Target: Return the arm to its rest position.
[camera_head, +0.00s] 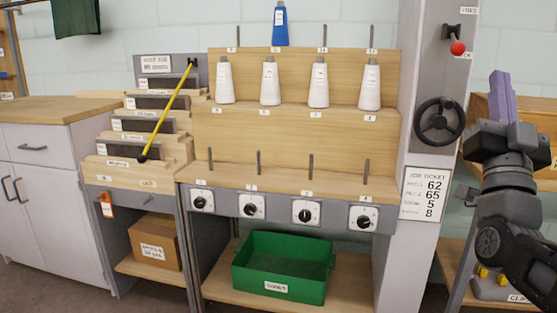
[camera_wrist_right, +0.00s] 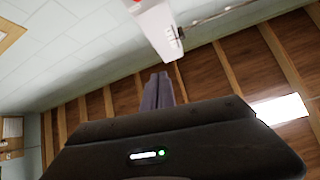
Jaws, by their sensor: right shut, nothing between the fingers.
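My right arm comes in at the right edge of the head view, with the right gripper (camera_head: 503,97) raised and its purple-grey fingers pointing up. The fingers are shut and empty, to the right of the grey post. In the right wrist view the shut gripper (camera_wrist_right: 158,90) points toward the wood-beamed ceiling, with nothing between its fingers. My left gripper is not in view.
A grey post (camera_head: 428,105) carries a black handwheel (camera_head: 438,120) and a red-knobbed lever (camera_head: 457,47), close left of my right arm. The wooden rack (camera_head: 285,130) holds several white cones and one blue cone (camera_head: 280,24). A green bin (camera_head: 283,268) sits below.

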